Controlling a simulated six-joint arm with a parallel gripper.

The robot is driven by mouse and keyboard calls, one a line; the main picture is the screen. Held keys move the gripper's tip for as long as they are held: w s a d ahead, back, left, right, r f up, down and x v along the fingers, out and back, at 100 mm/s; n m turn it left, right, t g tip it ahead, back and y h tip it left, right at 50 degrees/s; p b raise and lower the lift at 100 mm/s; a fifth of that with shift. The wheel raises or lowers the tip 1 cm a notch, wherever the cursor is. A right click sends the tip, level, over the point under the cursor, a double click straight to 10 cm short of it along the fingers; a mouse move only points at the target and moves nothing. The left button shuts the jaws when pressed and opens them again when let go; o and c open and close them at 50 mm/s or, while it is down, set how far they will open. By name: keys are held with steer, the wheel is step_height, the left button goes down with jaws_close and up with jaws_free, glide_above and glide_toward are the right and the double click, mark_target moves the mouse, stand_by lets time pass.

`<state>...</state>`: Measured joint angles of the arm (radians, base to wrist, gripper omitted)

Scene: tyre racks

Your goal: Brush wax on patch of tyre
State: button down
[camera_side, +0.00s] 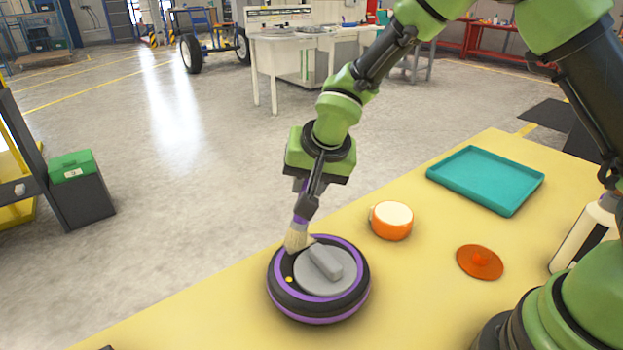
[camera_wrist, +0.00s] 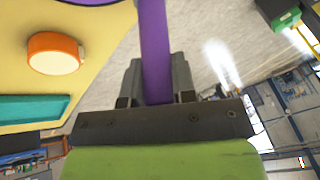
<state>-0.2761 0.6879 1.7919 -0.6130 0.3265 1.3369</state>
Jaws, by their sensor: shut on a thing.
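My gripper (camera_side: 309,199) is shut on the purple handle of a brush, which also shows in the wrist view (camera_wrist: 154,50). The brush's pale bristles (camera_side: 296,238) point down and meet the upper left rim of the tyre (camera_side: 320,312), as seen in the side view. The tyre lies flat, black with purple rings, with a grey disc and a raised grey bar in its middle. A small yellow spot (camera_side: 289,279) shows on its left rim. An open orange tub with a pale filling (camera_side: 392,218) stands right of the tyre. It also shows in the wrist view (camera_wrist: 55,53).
An orange lid (camera_side: 480,262) with a knob lies on the yellow table (camera_side: 420,310). A teal tray (camera_side: 487,178) sits at the table's back right. A white bottle-like thing (camera_side: 583,236) stands at the right. The table between tyre and lid is clear.

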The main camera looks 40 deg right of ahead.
steer(key=shift+a, duration=0.75)
steer(key=shift+d, duration=1.2)
steer(key=shift+a, duration=1.2)
steer(key=shift+d+f, duration=0.1)
steer(key=shift+d, duration=0.55)
steer(key=shift+w+r, duration=0.1)
steer(key=shift+r, duration=3.45)
steer(key=shift+d, duration=0.1)
